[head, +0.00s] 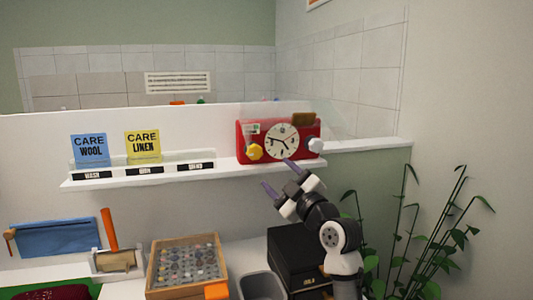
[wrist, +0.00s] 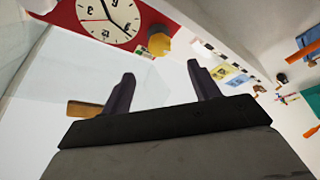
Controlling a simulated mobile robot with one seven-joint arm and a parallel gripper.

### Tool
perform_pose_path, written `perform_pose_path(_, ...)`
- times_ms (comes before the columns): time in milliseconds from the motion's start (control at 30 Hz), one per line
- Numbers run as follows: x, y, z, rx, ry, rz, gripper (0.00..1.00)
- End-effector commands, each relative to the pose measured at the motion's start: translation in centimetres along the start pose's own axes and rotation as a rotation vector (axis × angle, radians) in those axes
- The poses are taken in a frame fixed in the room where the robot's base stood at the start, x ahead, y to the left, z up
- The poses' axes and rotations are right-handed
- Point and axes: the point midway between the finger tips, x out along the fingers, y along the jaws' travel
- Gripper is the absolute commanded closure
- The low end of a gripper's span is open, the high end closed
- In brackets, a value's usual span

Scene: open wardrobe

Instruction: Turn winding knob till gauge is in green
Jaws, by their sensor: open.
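A red clock box (head: 243,138) with a white dial (head: 281,141) stands on the right part of the wall shelf. A yellow knob (head: 254,152) is at its lower left and a pale grey knob (head: 316,145) at its right end. I cannot tell which winds it, and no green gauge zone is readable. My gripper (head: 280,178) is open and empty, below and in front of the clock, apart from both knobs. In the wrist view, the dial (wrist: 108,14) and yellow knob (wrist: 158,44) lie beyond my open fingers (wrist: 160,72).
The white shelf (head: 130,178) carries a blue card (head: 90,149) and a yellow card (head: 143,146) at left. Below are a wooden tray (head: 152,277) of small pieces, a grey bin (head: 262,285) and dark boxes (head: 290,250). A plant (head: 400,230) stands at right.

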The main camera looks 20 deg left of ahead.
Motion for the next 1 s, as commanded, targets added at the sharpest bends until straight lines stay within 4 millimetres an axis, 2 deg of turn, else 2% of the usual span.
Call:
perform_pose_path(300, 6.9, 0.3, -0.4, 0.003, 0.000, -0.001, 0.39)
perform_pose_path(500, 10.3, 0.2, -0.3, 0.002, -0.001, 0.000, 0.39)
perform_pose_path(700, 11.9, 0.1, -0.1, 0.002, -0.001, 0.001, 0.39)
perform_pose_path(1000, 12.1, 0.0, 0.0, 0.001, -0.001, 0.001, 0.39)
